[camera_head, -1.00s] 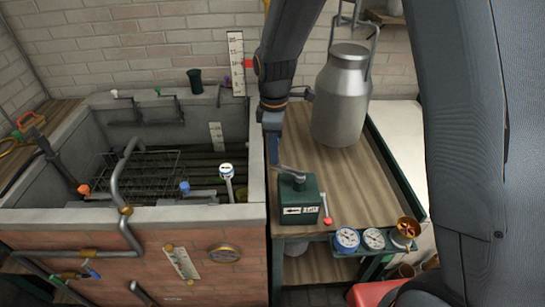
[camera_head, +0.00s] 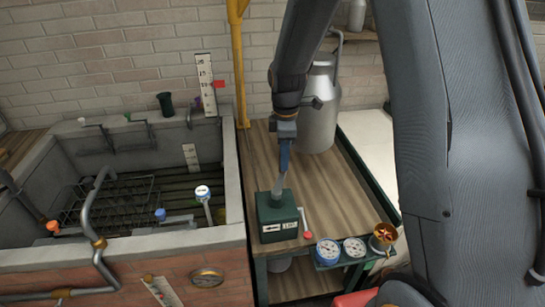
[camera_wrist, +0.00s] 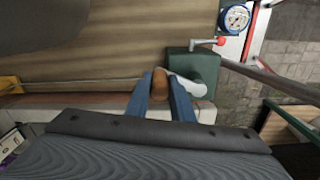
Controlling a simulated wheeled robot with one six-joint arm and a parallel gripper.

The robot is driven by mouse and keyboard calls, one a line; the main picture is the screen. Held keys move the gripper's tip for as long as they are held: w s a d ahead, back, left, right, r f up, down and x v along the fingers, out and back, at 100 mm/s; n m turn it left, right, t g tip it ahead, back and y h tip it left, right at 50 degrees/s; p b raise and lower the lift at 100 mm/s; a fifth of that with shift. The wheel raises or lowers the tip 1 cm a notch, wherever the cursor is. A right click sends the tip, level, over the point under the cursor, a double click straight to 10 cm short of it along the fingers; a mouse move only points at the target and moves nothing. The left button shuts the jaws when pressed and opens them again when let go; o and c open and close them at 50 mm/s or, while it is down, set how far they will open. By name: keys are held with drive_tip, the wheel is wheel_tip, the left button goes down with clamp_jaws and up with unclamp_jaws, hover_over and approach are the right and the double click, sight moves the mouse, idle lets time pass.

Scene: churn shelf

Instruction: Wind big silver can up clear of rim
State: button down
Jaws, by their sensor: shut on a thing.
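The big silver can (camera_head: 318,112) is upright at the back of the wooden bench top, partly hidden behind my arm. I cannot tell whether its base touches the bench. A green crank box (camera_head: 278,215) with an arrow label sits on the near left of the bench; it also shows in the wrist view (camera_wrist: 193,66). My gripper (camera_head: 281,168) is above the box. In the wrist view my gripper (camera_wrist: 160,88) has its blue fingers on either side of the crank's brown handle (camera_wrist: 160,80), shut on it. The pale crank arm (camera_wrist: 188,86) runs from the handle towards the box.
The stone tank (camera_head: 233,190) with its raised rim is left of the bench. A yellow post (camera_head: 239,70) stands behind. A wall scale (camera_head: 206,84) has a red pointer (camera_head: 219,84). A small red-knobbed lever (camera_head: 307,234) and two dials (camera_head: 328,251) are at the bench front.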

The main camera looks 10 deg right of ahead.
drive_tip(key=s+d, duration=0.4)
drive_tip(key=s, duration=0.2)
drive_tip(key=shift+s+d+p, duration=0.15)
drive_tip(key=shift+s+p, duration=0.1)
drive_tip(key=shift+p, duration=0.15)
drive_tip(key=c, duration=1.5)
unclamp_jaws()
drive_tip(key=shift+f, duration=0.15)
drive_tip(key=shift+o, duration=0.3)
drive_tip(key=shift+w, duration=0.1)
wheel_tip(320, 180, up, 7)
drive_tip(key=b, duration=0.3)
drive_tip(key=s+m+t, duration=0.3)
drive_tip(key=s+m, duration=0.7)
drive_tip(key=m, duration=0.6)
wheel_tip(320, 180, down, 10)
drive_tip(key=g+b, duration=0.1)
drive_tip(key=b, duration=0.7)
drive_tip(key=shift+d+f+g, duration=0.15)
drive_tip(key=shift+f+g, duration=0.1)
drive_tip(key=shift+g, duration=0.05)
